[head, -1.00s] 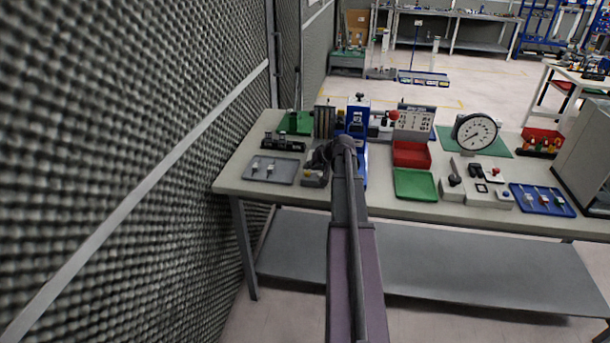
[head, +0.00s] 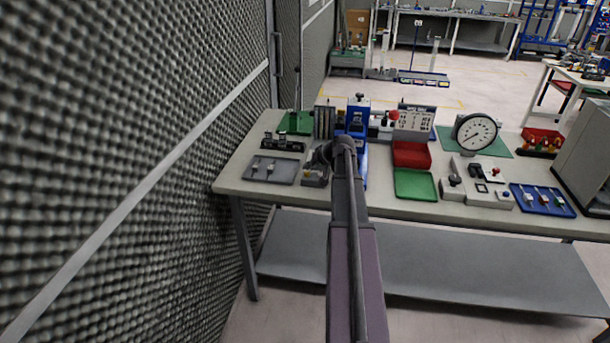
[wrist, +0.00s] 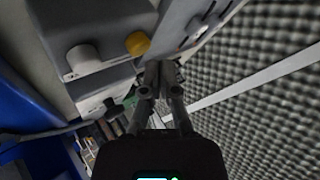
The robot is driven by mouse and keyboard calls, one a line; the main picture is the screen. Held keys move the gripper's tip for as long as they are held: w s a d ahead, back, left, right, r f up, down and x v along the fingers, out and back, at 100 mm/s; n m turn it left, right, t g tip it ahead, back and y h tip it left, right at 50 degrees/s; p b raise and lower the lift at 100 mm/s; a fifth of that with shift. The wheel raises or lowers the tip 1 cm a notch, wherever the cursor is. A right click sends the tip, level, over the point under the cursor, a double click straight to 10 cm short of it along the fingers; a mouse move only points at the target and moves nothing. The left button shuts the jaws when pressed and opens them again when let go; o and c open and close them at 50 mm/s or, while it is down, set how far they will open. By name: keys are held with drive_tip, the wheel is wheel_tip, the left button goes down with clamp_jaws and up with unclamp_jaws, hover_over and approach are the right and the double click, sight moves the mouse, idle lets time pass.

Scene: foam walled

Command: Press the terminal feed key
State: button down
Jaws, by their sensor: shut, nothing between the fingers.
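A small grey control box (head: 314,177) stands near the front left of the bench, partly behind my arm. In the wrist view the box (wrist: 98,82) carries a pale round knob (wrist: 82,58) and a yellow round button (wrist: 138,43). I see no readable label that marks either as the terminal feed key. My gripper (wrist: 160,72) is shut and empty, its fingertips beside the box near the yellow button. I cannot tell whether they touch anything. In the head view my gripper (head: 322,154) is small and dark above the box.
A grey tray (head: 285,178) with small parts lies left of the box. A blue press (head: 357,116) stands behind my arm. Red (head: 411,155) and green (head: 415,185) trays sit to the right. A foam wall (head: 120,150) closes off the left side.

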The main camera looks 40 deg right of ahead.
sight(308, 174)
drive_tip(key=shift+f+b, duration=0.85)
drive_tip(key=shift+f, duration=0.1)
idle(1.1)
drive_tip(key=shift+r, duration=0.2)
drive_tip(key=shift+r+p, duration=0.8)
drive_tip(key=shift+p, duration=0.2)
drive_tip(key=shift+r, duration=0.1)
drive_tip(key=shift+r+p, duration=2.4)
drive_tip(key=shift+p, duration=0.1)
drive_tip(key=shift+a, duration=0.1)
